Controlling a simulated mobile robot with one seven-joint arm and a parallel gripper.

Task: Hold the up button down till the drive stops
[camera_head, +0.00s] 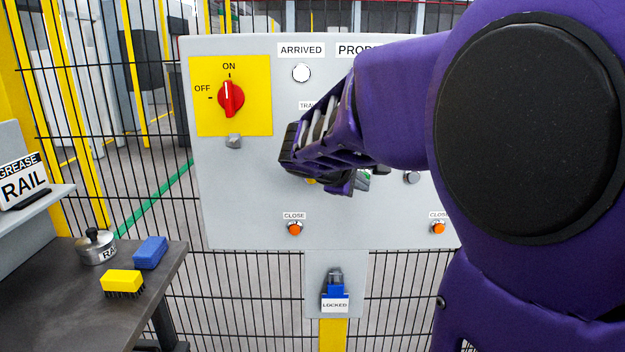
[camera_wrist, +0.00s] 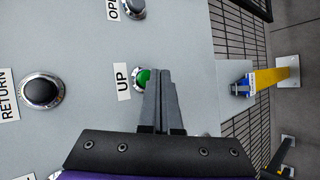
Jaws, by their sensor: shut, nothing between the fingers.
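In the head view my gripper and arm hide most of the button's area. The ARRIVED lamp (camera_head: 301,73) is white and looks unlit. The red selector knob (camera_head: 231,98) points up to ON.
Orange CLOSE buttons (camera_head: 295,229) sit low on the panel. A black RETURN button (camera_wrist: 41,91) is near the up button. A blue lock (camera_head: 335,291) tagged LOCKED hangs below. A bench (camera_head: 60,310) at left holds a yellow brush (camera_head: 122,281) and a blue block (camera_head: 150,252).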

